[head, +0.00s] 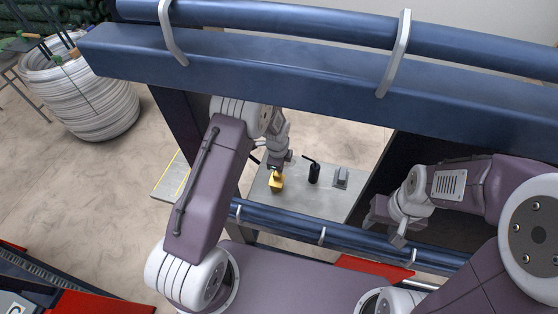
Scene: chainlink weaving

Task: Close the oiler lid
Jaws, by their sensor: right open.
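A small yellow piece (276,183) stands on the grey plate (327,203) of the machine, in the middle of the head view. It may be the oiler, but it is too small to tell whether a lid on it is open or shut. My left gripper (277,166) is directly above the yellow piece, close to it or touching. Its fingers are small and partly hidden, so their opening is unclear. A black can with a thin spout (314,173) stands upright just right of the yellow piece. My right gripper (384,228) is open and empty, farther right by the blue lower bar.
A small grey block (341,178) sits right of the black can. A thick blue beam (300,80) crosses above and a blue lower bar (290,226) runs in front of the plate.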

